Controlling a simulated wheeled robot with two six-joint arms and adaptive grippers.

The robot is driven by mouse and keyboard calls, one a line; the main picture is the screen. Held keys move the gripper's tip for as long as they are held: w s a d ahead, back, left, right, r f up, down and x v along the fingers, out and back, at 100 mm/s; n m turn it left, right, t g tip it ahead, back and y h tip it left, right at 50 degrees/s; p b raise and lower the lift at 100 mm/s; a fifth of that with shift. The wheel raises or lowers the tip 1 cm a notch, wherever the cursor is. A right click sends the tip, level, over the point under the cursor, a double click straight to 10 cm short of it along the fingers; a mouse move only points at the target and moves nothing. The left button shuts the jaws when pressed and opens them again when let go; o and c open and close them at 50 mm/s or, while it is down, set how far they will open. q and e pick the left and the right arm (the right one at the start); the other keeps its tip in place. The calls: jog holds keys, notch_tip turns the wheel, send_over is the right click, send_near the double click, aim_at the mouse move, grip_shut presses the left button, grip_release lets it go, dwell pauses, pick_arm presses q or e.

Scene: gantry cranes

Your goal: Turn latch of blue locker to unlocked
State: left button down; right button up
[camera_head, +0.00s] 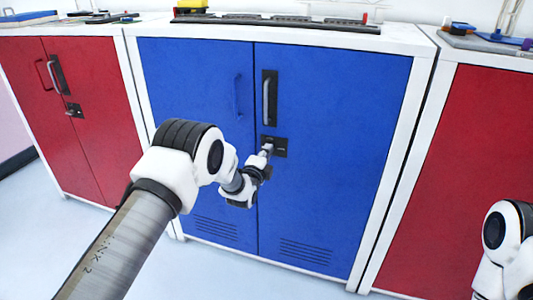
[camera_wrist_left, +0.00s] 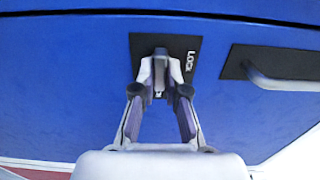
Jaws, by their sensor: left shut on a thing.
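The blue locker (camera_head: 330,200) stands in the middle of the head view, its two doors closed. Its latch sits on a black plate (camera_head: 281,147) on the right door, below a grey handle (camera_head: 267,98). My left gripper (camera_head: 267,150) is at the latch. In the left wrist view the latch plate (camera_wrist_left: 185,47) bears the word "LOCK", and the fingers of my left gripper (camera_wrist_left: 159,75) are closed on the latch knob (camera_wrist_left: 160,52). The fingers cover much of the knob, so its turn is hard to tell. My right gripper is not in view.
Red lockers stand close on the left (camera_head: 100,120) and right (camera_head: 480,180). The locker tops carry a black rail (camera_head: 275,20), a yellow item (camera_head: 191,4) and tools. The door handle (camera_wrist_left: 285,75) is beside the latch in the wrist view. Pale floor in front is clear.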

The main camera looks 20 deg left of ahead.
pick_arm(q)
jog(key=shift+w+r, duration=0.15)
jog(key=shift+r, duration=0.25)
jog(key=c, duration=1.2)
grip_release()
jog(key=s, duration=1.2)
jog(key=shift+f, duration=0.3)
jog(key=shift+a, duration=0.15)
